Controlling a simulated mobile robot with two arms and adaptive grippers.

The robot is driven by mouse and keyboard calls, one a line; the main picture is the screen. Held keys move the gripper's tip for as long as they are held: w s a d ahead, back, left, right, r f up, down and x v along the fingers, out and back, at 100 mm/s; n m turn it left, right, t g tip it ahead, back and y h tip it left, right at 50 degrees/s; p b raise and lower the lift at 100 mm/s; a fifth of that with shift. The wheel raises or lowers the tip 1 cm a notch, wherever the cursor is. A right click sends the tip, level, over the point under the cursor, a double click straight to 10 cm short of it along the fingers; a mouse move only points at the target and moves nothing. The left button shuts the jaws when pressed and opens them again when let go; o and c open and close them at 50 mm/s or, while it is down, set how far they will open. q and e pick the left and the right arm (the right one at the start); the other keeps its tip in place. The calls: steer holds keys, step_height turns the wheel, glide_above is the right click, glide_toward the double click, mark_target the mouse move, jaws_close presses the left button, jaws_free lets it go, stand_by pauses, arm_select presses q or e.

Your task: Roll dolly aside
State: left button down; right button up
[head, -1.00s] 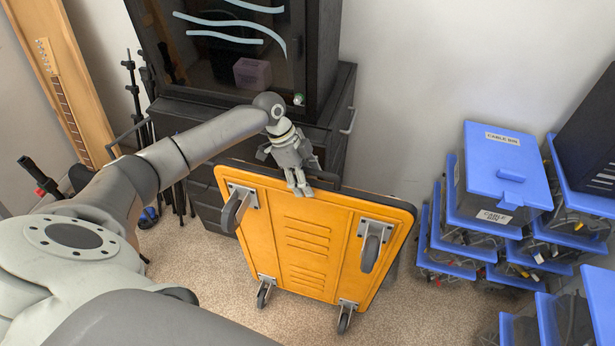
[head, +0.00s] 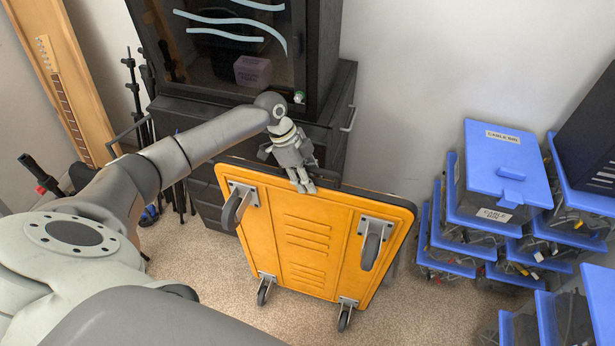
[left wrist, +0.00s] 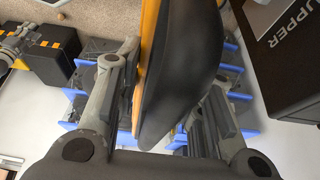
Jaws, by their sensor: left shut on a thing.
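The dolly (head: 305,240) is an orange board with a dark edge, tilted up on its side in the head view, its underside and grey casters facing me. My left gripper (head: 304,186) is at the dolly's top edge and shut on it, by the dark handle part. In the left wrist view the dolly's dark edge (left wrist: 185,75) runs between the two fingers of my left gripper (left wrist: 165,105). The dolly's far face is hidden.
A black cabinet (head: 325,135) stands behind the dolly against the wall. Stacked blue-lidded cable bins (head: 505,165) stand at the right. Thin black stands (head: 135,95) and a guitar neck (head: 68,110) are at the left. Carpet (head: 420,310) is clear between dolly and bins.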

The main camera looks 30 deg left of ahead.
mark_target(366, 194)
arm_select(q)
steer(key=w+d, duration=0.1)
steer(key=d, duration=0.4)
steer(key=w+d, duration=0.1)
steer(key=d, duration=0.4)
steer(key=w+d, duration=0.1)
steer(key=d, duration=0.4)
steer(key=shift+w+p, duration=0.2)
steer(key=shift+p, duration=0.15)
steer(key=w+d+b, duration=0.3)
steer(key=w+d, duration=0.1)
steer(key=d, duration=1.1)
steer(key=shift+d, duration=0.35)
steer(key=shift+r, duration=0.1)
steer(key=c, duration=1)
jaws_free()
steer(key=shift+o, duration=0.2)
steer(key=shift+a, duration=0.15)
steer(key=v, duration=1.2)
steer(key=shift+s, duration=0.1)
